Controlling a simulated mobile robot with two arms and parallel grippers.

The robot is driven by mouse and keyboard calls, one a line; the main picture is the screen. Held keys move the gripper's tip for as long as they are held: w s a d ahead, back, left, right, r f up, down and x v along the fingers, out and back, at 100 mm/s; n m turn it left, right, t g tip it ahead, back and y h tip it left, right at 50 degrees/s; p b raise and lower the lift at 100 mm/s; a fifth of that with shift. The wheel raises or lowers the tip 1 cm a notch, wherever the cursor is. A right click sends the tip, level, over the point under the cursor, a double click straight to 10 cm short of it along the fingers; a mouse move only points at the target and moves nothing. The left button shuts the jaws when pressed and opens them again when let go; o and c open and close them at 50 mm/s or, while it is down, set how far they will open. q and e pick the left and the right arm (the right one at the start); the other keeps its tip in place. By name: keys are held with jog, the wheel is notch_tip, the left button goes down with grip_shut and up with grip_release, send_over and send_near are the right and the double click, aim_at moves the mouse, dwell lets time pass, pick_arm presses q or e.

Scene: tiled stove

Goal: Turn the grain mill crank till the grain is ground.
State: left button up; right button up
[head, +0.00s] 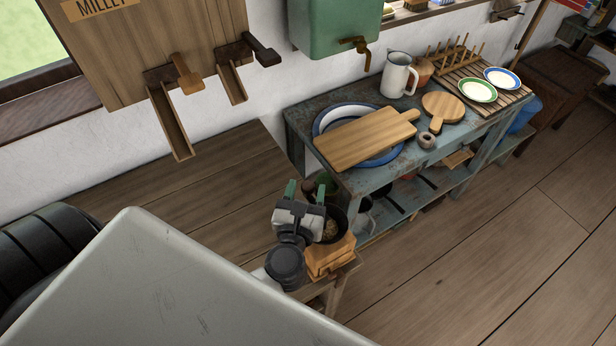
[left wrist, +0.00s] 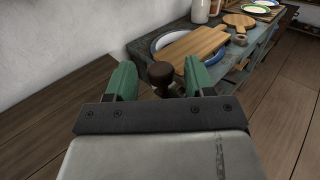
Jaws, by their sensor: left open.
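The grain mill (head: 328,259) stands on the near end of the wooden bench, with a wooden body and a dark round hopper (head: 333,228) holding grain. My left gripper (head: 305,189) is over the mill with its green fingers pointing away, open. The dark brown crank knob (head: 308,187) shows between the fingers, and also in the left wrist view (left wrist: 161,73). There it appears between the two fingers, with a gap to each side. Whether it lies fully within their reach is hard to tell. The crank arm is mostly hidden by the gripper. My right gripper is not in view.
A wooden bench (head: 205,195) runs along the wall under a millet dispenser (head: 155,45). A blue worn table (head: 345,182) stands right behind the mill, with a cutting board (head: 365,138), a white jug (head: 398,75) and plates. The floor at right is clear.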

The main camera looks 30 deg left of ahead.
pick_arm(q)
jog(key=shift+x, duration=0.95)
grip_shut()
